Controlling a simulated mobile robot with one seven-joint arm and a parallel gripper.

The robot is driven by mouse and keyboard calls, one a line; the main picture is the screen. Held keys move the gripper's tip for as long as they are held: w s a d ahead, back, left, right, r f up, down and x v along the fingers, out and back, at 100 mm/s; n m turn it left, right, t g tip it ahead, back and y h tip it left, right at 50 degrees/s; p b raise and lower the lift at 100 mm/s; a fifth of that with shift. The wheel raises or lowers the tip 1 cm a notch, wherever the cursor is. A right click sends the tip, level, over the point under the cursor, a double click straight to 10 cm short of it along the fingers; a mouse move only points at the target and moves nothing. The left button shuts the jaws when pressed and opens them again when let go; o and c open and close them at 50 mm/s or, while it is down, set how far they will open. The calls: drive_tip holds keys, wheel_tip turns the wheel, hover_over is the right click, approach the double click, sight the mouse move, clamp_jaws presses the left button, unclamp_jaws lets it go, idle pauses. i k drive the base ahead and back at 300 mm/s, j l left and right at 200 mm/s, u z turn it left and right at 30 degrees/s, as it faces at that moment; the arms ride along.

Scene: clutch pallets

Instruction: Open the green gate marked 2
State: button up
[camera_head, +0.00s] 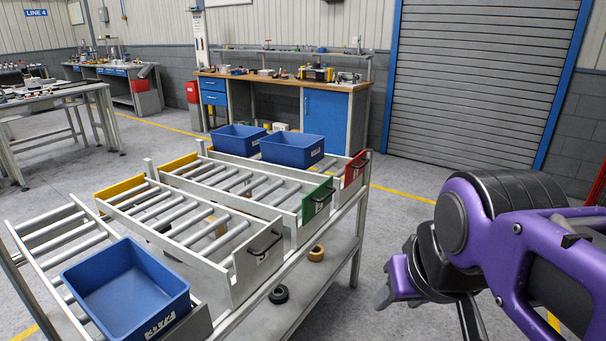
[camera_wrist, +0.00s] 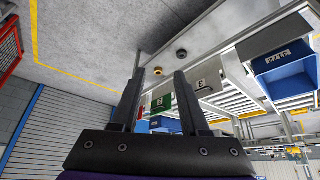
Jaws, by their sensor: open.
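The green gate (camera_head: 317,202) stands upright across the near end of a roller lane, with a dark handle and a small white label. It also shows in the wrist view (camera_wrist: 161,103), between my fingers in the picture. My gripper (camera_wrist: 158,75) is open and empty, apart from the gate. In the head view my purple arm is at the right, clear of the rack. The depth between my fingers and the gate is hard to judge.
A red gate (camera_head: 353,172) and a grey gate (camera_head: 258,256) flank the green one. Blue bins (camera_head: 292,149) stand on lanes; another blue bin (camera_head: 128,293) is at lower left. Round pieces (camera_head: 279,294) lie on the lower shelf. The floor right of the rack is free.

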sight(313, 202)
drive_tip(key=i+l, duration=0.25)
drive_tip(key=i, duration=0.25)
drive_tip(key=i+l, duration=0.25)
drive_tip(key=i, duration=0.2)
drive_tip(key=i+u, duration=0.05)
